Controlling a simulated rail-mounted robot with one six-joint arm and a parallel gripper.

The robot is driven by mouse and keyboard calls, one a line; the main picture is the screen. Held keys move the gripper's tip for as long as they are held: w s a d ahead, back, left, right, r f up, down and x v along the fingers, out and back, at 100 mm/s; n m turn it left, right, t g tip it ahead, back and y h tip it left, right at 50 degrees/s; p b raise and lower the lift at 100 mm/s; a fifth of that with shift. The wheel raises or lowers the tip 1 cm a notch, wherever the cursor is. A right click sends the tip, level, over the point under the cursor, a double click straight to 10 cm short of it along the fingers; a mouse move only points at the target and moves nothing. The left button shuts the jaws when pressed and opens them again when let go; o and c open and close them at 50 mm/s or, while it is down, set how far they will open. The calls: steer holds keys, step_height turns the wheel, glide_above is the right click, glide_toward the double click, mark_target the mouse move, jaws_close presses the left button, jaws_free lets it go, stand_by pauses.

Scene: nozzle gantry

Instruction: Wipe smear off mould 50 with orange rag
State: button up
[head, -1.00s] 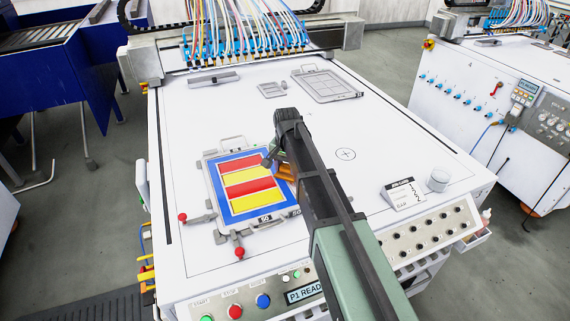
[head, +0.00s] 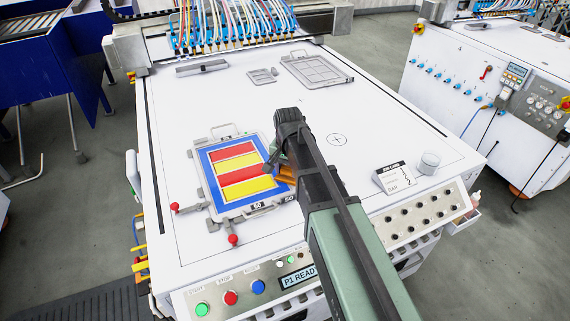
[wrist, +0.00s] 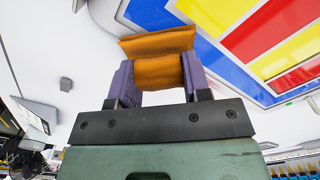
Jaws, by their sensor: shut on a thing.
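Mould 50 (head: 213,203) is a grey frame lying on the white table, with a blue border and red and yellow stripes inside. A tag reading 50 is on its front edge. My gripper (wrist: 156,85) is shut on the orange rag (wrist: 158,60), which shows folded between the two fingers in the wrist view. In the head view the rag (head: 287,173) is mostly hidden behind my arm, by the mould's right edge. The coloured panel (wrist: 250,40) shows close by in the wrist view. I cannot tell whether the rag touches it. No smear can be made out.
Red-knobbed clamps (head: 233,239) stand at the mould's left and front. Another grey mould (head: 317,70) and a small tray (head: 262,76) lie further back. The table's middle is clear.

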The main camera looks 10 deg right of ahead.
steer(key=shift+f, duration=0.25)
steer(key=shift+r, duration=0.1)
steer(key=shift+c, duration=0.3)
steer(key=shift+w+a, duration=0.35)
steer(key=shift+w, duration=1.65)
steer(key=shift+w+a, duration=0.35)
steer(key=shift+w, duration=1.7)
steer(key=shift+w+a, duration=0.35)
steer(key=shift+w, duration=1.65)
steer(key=shift+r, duration=0.1)
step_height(320, 180, up, 9)
steer(key=p, duration=0.8)
steer(key=shift+p, duration=0.4)
steer(key=shift+s, duration=0.1)
